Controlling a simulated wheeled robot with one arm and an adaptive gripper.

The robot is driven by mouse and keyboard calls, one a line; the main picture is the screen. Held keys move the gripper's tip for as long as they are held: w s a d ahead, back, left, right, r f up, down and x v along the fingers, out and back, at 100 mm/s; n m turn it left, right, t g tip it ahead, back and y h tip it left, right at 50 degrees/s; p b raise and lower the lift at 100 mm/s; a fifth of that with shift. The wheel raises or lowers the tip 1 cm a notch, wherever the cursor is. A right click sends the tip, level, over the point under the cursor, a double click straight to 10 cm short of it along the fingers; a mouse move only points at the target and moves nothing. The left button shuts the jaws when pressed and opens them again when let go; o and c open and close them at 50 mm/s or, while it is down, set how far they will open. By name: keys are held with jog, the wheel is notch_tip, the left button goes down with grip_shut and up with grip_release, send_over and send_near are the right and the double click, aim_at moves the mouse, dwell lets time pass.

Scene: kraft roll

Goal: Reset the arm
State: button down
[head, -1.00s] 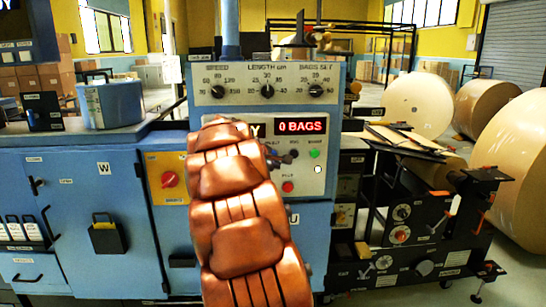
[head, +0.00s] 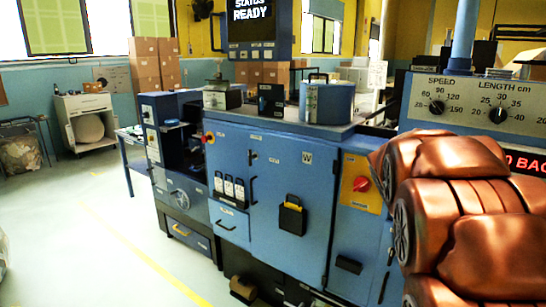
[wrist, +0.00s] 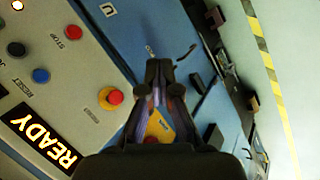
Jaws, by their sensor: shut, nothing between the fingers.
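My copper-coloured arm (head: 470,210) fills the right edge of the head view and covers part of the blue machine's control panel. Its gripper end is not visible there. In the wrist view my gripper (wrist: 166,68) is dark, shut and empty. It points along the blue machine front, apart from any control as far as I can tell. A yellow patch shows between its finger links.
The control panel (wrist: 62,60) with red and blue buttons lies left of my gripper. The blue cabinet (head: 275,180) has a red rotary switch (head: 361,184). Open floor (head: 90,230) lies left, crossed by a yellow line. Cardboard boxes (head: 150,65) stand behind.

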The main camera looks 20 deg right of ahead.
jog(key=s+a+f+g+y, duration=0.1)
jog(key=s+a+f+y, duration=0.1)
jog(key=s+a, duration=0.5)
jog(key=s+a+f+y+p, duration=0.1)
jog(key=s+a, duration=0.6)
jog(key=a, duration=0.7)
jog(key=s+a+f+g+y, duration=0.1)
jog(key=s+a+f+y, duration=0.3)
jog(key=s+a, duration=0.3)
jog(key=a+f, duration=0.1)
jog(key=a, duration=0.2)
jog(key=shift+s+a+g, duration=0.2)
jog(key=shift+a+g, duration=0.1)
jog(key=shift+a, duration=0.05)
